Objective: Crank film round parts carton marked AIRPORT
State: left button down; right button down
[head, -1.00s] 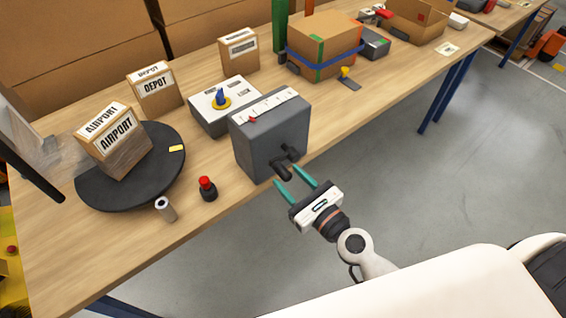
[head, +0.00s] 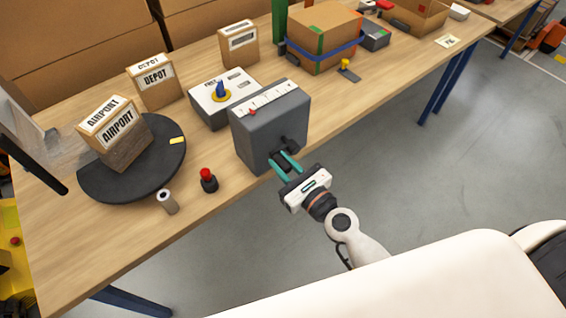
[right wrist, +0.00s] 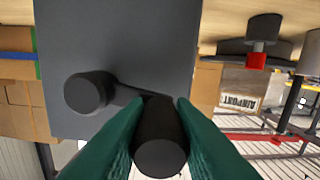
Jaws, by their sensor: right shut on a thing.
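The carton marked AIRPORT (head: 126,150) stands on a dark round turntable (head: 160,168) at the left of the bench. Its lower part looks wrapped in clear film. A grey crank box (head: 268,130) stands to the right, with a scale and red pointer on top. Its black crank handle (right wrist: 158,140) sticks out of the front face. My right gripper (head: 286,164) is shut on the crank handle, its green fingers on both sides of it in the right wrist view. My left gripper does not show in the head view.
A red push button (head: 207,178) and a small roll (head: 167,202) stand near the front edge. A DEPOT carton (head: 156,84), a box with a blue knob (head: 221,92) and a strapped carton (head: 325,40) stand behind. The bench front left is clear.

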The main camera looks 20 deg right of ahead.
jog(key=shift+f, duration=0.15)
jog(key=f+n+b, duration=0.1)
jog(key=n, duration=0.1)
jog(key=f+n+b, duration=0.1)
jog(key=shift+n, duration=0.4)
jog(key=n, duration=0.1)
jog(key=f+n+b, duration=0.1)
jog(key=n, duration=0.2)
jog(key=shift+w+d+f+n, duration=0.15)
jog(key=shift+d+f+n, duration=0.15)
jog(key=shift+d+f, duration=0.1)
jog(key=w+d+n+p, duration=0.1)
jog(key=d+n+p, duration=0.2)
jog(key=n, duration=0.9)
jog(key=w+d+r+n+p, duration=0.1)
jog(key=d+n, duration=0.5)
jog(key=n, duration=0.7)
jog(key=shift+w+r+p, duration=0.15)
jog(key=shift+w+p, duration=0.5)
jog(key=shift+p, duration=0.35)
jog(key=shift+d+n, duration=0.1)
jog(key=shift+n, duration=0.2)
